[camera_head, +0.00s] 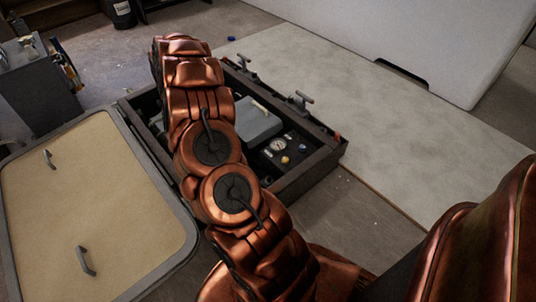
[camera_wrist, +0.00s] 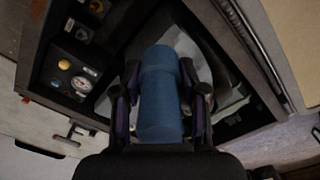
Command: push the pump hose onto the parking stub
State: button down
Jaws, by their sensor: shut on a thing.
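In the wrist view my gripper (camera_wrist: 160,80) is shut on a thick blue cylinder (camera_wrist: 160,118), with a dark finger on each side. It looks like the pump hose's end piece; I cannot see a hose running on from it. The cylinder points into an open dark locker, over a grey surface partly hidden behind it. In the head view my copper-coloured arm reaches over the locker (camera_head: 310,178) and hides my gripper and the blue cylinder. I cannot make out the parking stub in either view.
A panel with a gauge (camera_head: 278,145) and knobs sits in the locker, also in the wrist view (camera_wrist: 82,82). A grey box (camera_head: 258,122) with a handle is beside it. T-handled latches (camera_head: 300,99) stand on the far rim. A beige hatch panel (camera_head: 95,215) lies left.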

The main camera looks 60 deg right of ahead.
jog(key=s+d+f+m, duration=0.6)
jog(key=s+d+f, duration=0.55)
jog(key=d, duration=0.25)
jog(key=m, duration=0.4)
send_over(269, 177)
notch_tip(269, 177, down, 7)
notch_tip(269, 177, down, 8)
jog(key=b, duration=0.8)
jog(key=shift+w+f, duration=0.1)
jog(key=shift+f, duration=0.1)
jog(key=shift+f+b, duration=0.3)
jog(key=shift+f, duration=0.45)
jog(key=shift+f, duration=0.1)
jog(key=shift+f+b, duration=1.25)
jog(key=shift+f, duration=1.1)
jog(key=shift+d+f+b, duration=0.1)
jog(key=shift+f+b, duration=0.25)
jog(key=shift+f, duration=0.25)
jog(key=c, duration=0.6)
grip_release()
jog(key=shift+o, duration=0.2)
